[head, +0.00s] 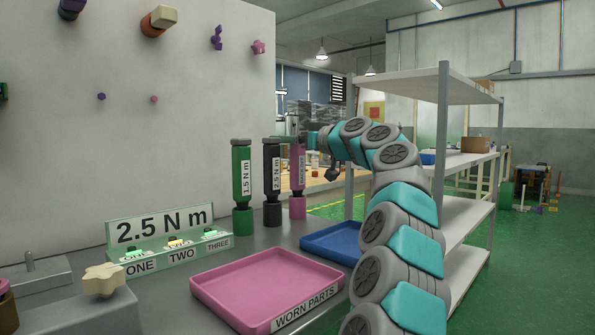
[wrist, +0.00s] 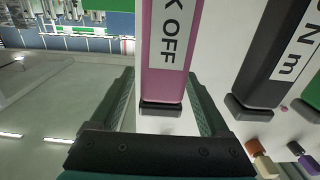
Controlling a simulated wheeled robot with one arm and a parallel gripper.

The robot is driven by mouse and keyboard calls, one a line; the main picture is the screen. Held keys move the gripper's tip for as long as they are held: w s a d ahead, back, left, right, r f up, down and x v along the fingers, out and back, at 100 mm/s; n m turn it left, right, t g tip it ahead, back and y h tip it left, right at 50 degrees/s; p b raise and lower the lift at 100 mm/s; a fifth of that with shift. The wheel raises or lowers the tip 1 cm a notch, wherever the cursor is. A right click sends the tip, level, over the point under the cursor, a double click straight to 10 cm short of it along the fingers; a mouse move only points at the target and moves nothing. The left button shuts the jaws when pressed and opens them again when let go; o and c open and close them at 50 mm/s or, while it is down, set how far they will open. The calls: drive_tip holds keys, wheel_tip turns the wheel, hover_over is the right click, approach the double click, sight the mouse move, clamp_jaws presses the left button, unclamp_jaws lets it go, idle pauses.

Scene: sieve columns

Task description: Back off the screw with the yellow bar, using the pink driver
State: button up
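The pink driver (head: 297,176) stands upright at the right end of a row of drivers on the grey bench. In the wrist view the pink driver (wrist: 165,55) shows part of a label reading "K OFF". My gripper (wrist: 162,85) is open, its fingers on either side of the pink driver near its dark cap; narrow gaps seem to show. In the head view my gripper (head: 293,128) is at the tops of the drivers. A yellow bar (head: 176,243) glows above the word TWO on the stepped block marked 2.5 N m. The screw there is too small to make out.
A black driver (head: 272,170) stands close left of the pink one, then a green driver (head: 242,175). A pink tray (head: 215,299) marked WORN PARTS and a blue tray (head: 312,242) lie in front. A pale star-shaped knob (head: 103,279) is at the lower left.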

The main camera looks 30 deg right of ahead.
clamp_jaws()
idle(0.4)
idle(0.9)
